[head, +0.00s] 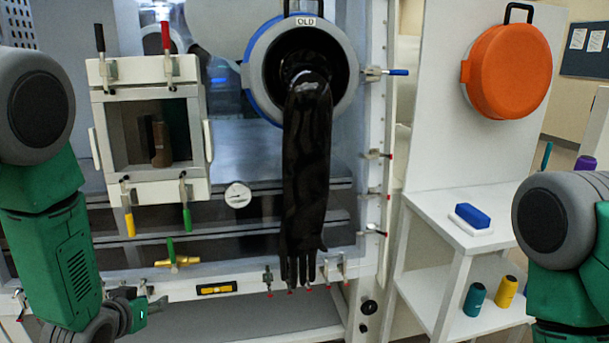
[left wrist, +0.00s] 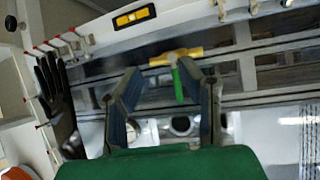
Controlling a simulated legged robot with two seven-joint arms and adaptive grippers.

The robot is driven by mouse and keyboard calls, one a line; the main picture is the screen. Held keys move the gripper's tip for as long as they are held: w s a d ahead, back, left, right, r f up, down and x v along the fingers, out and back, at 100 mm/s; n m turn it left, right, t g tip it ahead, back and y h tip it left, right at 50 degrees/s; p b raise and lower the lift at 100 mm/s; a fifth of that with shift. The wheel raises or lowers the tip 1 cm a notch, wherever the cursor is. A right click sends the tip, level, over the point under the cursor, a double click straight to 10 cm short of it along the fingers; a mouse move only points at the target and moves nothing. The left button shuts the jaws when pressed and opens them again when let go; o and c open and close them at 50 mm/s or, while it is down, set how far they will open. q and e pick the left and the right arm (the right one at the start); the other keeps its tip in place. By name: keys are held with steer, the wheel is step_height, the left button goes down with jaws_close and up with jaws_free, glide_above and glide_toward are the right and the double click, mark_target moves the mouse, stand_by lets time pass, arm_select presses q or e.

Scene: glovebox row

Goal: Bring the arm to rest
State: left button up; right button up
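My left arm comes in at the left of the head view, with its green forearm hanging down in front of the glovebox. My left gripper (head: 138,308) is low at the left, in front of the box's lower edge. In the left wrist view, the two fingers of this gripper (left wrist: 163,80) stand apart with nothing held between them. A brass valve with a green handle (left wrist: 181,66) shows beyond the fingertips. My right arm shows at the right edge of the head view; its gripper is out of the picture.
A black glove (head: 308,165) hangs from the port marked OLD (head: 263,70). A small framed hatch (head: 197,130) with coloured handles is at the left. An orange round cover (head: 510,70) is on a white panel. A white shelf (head: 430,202) holds a blue block (head: 472,215).

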arm_select(q)
steer(key=s+d+f+g, duration=0.4)
steer(key=s+f+g, duration=0.2)
steer(key=s+f, duration=0.8)
steer(key=s+d+f+g, duration=0.1)
steer(key=s+g, duration=0.1)
steer(key=s, duration=0.8)
steer(key=s+d+f+m+g, duration=0.1)
steer(key=s+d+g, duration=0.1)
steer(key=s, duration=0.8)
steer(key=shift+s+d+f+g+h, duration=0.15)
steer(key=shift+d+f+g+h, duration=0.15)
steer(key=shift+f+g, duration=0.1)
